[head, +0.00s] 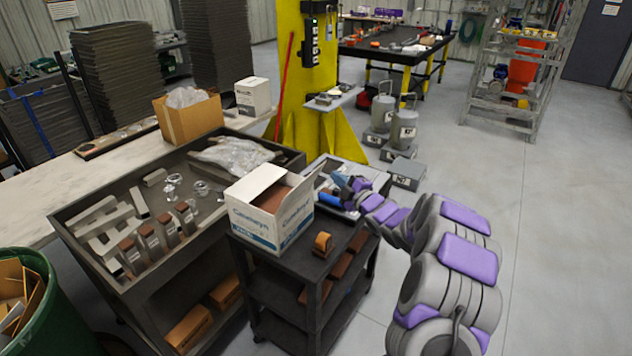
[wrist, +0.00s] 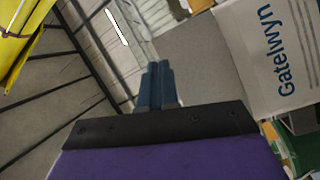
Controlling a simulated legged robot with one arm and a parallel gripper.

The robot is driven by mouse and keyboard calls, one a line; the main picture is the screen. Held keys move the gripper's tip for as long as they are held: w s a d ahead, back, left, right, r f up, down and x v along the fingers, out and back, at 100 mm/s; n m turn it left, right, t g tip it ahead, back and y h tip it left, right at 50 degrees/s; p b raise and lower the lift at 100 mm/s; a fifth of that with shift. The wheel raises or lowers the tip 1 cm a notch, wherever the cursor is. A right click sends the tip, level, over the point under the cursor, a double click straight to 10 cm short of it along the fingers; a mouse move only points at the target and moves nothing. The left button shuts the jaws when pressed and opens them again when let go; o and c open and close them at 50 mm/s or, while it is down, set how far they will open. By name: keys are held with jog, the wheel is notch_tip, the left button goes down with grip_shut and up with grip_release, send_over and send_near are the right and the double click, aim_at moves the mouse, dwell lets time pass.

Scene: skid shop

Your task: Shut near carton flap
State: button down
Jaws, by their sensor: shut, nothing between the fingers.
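The white carton (head: 252,222) with blue lettering stands on the dark cart, its top at least partly open and its brown inside showing. A pale flap stands at its left top side; I cannot tell which panel is the near flap. In the wrist view the carton's lettered face (wrist: 275,60) fills the right side, beside a plain grey panel (wrist: 205,65) that may be part of it. My gripper (head: 340,184) is just right of the carton, apart from it in the head view. Its blue fingers (wrist: 158,82) are together and empty.
The black cart (head: 285,262) also bears brown blocks (head: 322,244) in front of my arm. A grey bin table (head: 85,235) with metal parts adjoins it on the left. A yellow column (head: 305,85) stands behind. Open floor (head: 545,200) lies to the right.

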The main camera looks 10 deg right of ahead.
notch_tip(320, 180, down, 2)
jog(key=s+d+n+y, duration=0.1)
jog(key=s+n+y, duration=0.1)
jog(key=n+y, duration=0.1)
jog(key=n+g+y+p, duration=0.1)
jog(key=n+y+p, duration=0.1)
jog(key=n+y, duration=0.45)
send_near(307, 178)
jog(key=x, duration=0.2)
jog(key=b+x, duration=0.2)
jog(key=x, duration=0.1)
jog(key=shift+w+a+f, duration=0.15)
jog(key=shift+w+a, duration=0.15)
jog(key=shift+w, duration=0.1)
jog(key=shift+w+a+r+m, duration=0.15)
jog(key=shift+w+r+m, duration=0.1)
jog(key=shift+w+r, duration=0.15)
jog(key=shift+a, duration=0.1)
jog(key=shift+r, duration=0.1)
